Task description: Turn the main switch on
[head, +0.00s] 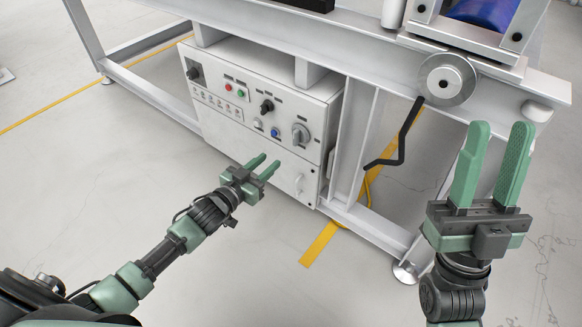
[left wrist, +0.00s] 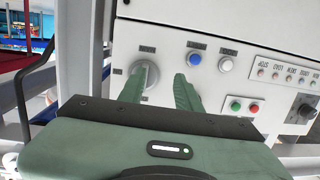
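The white control cabinet (head: 255,100) sits under the metal frame. On its right side is a large grey rotary switch (head: 300,134), likely the main switch; its labels are too small to read. My left gripper (head: 269,160) is below and left of this switch, with its two green fingers apart and nothing between them. In the left wrist view the grey switch (left wrist: 148,74) is partly behind one finger; I cannot tell whether they touch. My right gripper (head: 500,126) is open and empty at the right, away from the cabinet.
Near the switch are a blue button (head: 275,132) and a white button (head: 257,123). A black knob (head: 266,106), red button (head: 228,87) and green button (head: 241,93) are further left. A black crank handle (head: 403,135) hangs from the frame between cabinet and right gripper.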

